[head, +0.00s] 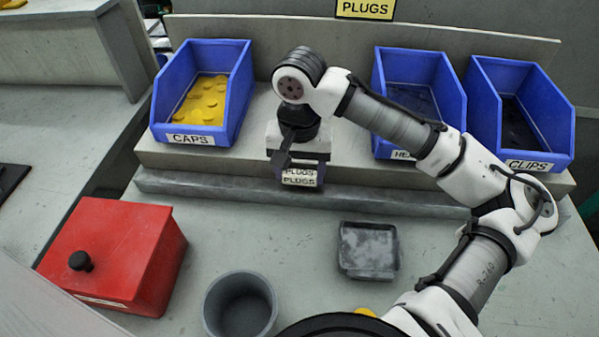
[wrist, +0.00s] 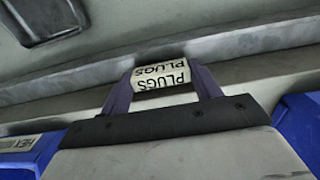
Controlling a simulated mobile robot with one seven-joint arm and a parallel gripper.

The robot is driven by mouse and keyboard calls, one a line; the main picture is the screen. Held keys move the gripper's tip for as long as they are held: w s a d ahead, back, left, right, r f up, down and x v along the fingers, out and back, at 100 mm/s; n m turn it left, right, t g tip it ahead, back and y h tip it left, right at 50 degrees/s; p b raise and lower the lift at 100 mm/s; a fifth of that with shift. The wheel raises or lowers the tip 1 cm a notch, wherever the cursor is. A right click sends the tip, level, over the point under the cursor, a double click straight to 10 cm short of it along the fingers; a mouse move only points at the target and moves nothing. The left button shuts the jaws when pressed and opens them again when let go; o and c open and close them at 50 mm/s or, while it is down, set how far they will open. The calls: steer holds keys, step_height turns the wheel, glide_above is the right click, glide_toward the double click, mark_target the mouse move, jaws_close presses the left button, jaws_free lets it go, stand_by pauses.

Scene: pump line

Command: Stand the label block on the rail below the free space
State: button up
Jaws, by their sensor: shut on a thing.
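The label block (head: 300,177) is pale with black PLUGS lettering printed twice. It also shows in the wrist view (wrist: 160,75), between the two dark fingers of my gripper (wrist: 163,82), which is shut on it. In the head view my gripper (head: 299,170) points down in front of the free space (head: 347,135) between the CAPS bin and the HEX bin. The block is at the grey rail (head: 400,203) along the shelf front; I cannot tell whether it touches the rail. The rail also runs across the wrist view (wrist: 255,44).
Blue bins stand on the shelf: CAPS (head: 161,110) at left, HEX (head: 380,100) and CLIPS (head: 480,105) at right. A red box (head: 115,250), a grey cup (head: 212,310) and a small grey tray (head: 368,270) stand on the bench. My arm passes in front of the HEX bin.

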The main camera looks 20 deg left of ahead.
mark_target(299, 173)
steer(key=shift+f, duration=0.55)
steer(key=shift+f, duration=0.2)
steer(key=o, duration=0.9)
steer(key=shift+o, duration=0.2)
step_height(299, 173, up, 12)
steer(key=shift+r, duration=0.2)
